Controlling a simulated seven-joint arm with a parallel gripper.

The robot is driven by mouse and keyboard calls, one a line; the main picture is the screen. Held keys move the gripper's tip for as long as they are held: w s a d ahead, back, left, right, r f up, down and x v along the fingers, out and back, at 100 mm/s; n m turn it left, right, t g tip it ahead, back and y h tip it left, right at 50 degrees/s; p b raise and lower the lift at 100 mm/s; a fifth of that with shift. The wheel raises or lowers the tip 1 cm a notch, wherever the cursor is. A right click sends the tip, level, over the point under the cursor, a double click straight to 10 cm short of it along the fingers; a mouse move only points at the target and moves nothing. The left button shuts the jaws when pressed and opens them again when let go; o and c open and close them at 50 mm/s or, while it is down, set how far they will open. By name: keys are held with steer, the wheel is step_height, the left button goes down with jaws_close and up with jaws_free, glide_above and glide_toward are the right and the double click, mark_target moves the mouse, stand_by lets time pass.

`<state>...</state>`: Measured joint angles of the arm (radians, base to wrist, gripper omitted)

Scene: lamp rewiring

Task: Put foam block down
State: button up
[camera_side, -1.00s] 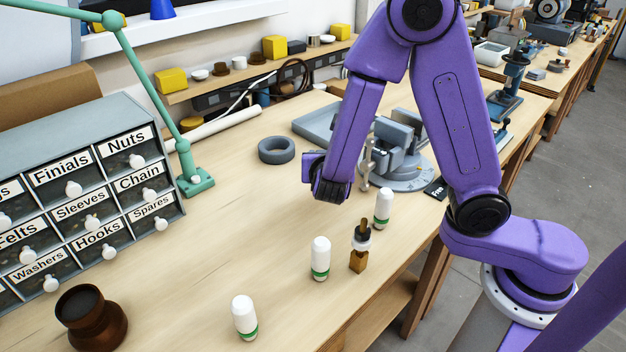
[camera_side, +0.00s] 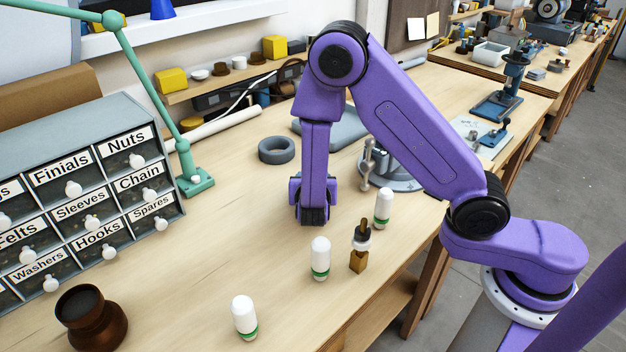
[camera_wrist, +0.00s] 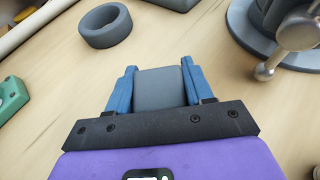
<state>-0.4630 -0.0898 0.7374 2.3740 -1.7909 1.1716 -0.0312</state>
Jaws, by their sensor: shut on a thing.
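A grey foam block (camera_wrist: 160,88) sits between the two blue fingers of my gripper (camera_wrist: 158,78) in the wrist view. The fingers press on its left and right sides, so my gripper is shut on it. In the side view my gripper (camera_side: 312,208) hangs low over the middle of the bench, pointing down. The block and fingertips are hard to make out there, and I cannot tell whether the block touches the bench.
A dark grey ring (camera_side: 276,150) lies to the left behind my gripper. A grey vise (camera_side: 396,175) stands right of it. Several white-and-green bottles, one at front (camera_side: 320,258), and a brass-and-black part (camera_side: 360,246) stand nearer. Bench (camera_side: 230,230) left of my gripper is clear.

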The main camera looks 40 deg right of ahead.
steer(key=shift+f, duration=0.1)
steer(key=o, duration=1)
steer(key=v, duration=0.7)
steer(key=shift+s+a+r, duration=0.15)
steer(key=shift+r, duration=0.1)
